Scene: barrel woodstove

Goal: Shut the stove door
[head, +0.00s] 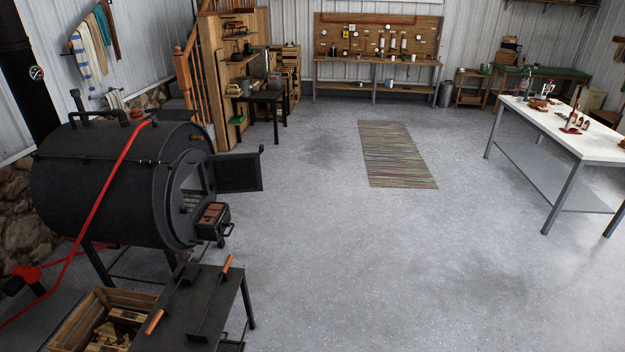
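The barrel stove (110,180) is a black horizontal drum on legs at the left of the head view. Its door (240,172) is a dark panel that stands open, swung out to the right of the round front. The opening (192,188) shows a light grate-like inside. A small black box with reddish contents (212,214) juts out below the opening. Neither of my grippers shows in the head view.
A black side table (190,305) with orange-handled tools stands in front of the stove, beside a wooden crate (75,325). A red bar (95,205) crosses the stove. Open floor (330,260) lies to the right, with a striped rug (396,155) and white table (570,135) beyond.

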